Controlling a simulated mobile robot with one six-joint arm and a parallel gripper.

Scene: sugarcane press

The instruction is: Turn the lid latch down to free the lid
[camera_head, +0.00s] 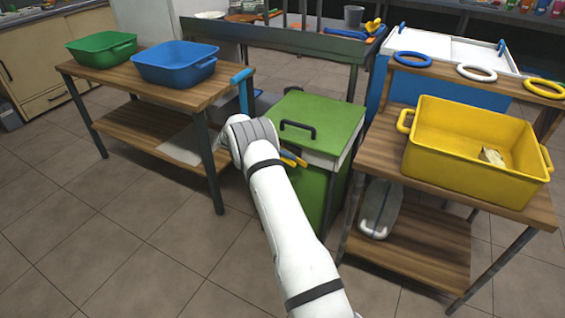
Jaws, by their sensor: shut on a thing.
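The green box (322,190) of the press stands between two wooden tables. Its green lid (325,118) lies flat and closed on top, with a dark handle (298,129). My gripper (292,157) reaches to the front of the box, just below the lid's front edge, at the right of my white wrist. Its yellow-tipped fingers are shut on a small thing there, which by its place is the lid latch. The fingers and my wrist cover most of the latch, so its angle cannot be told.
The left table (140,84) holds a green tub (101,48) and a blue tub (175,62). A blue-gripped lever (242,76) stands near its right end. The right table (385,155) bears a yellow tub (465,140), close beside the box. Tiled floor in front is clear.

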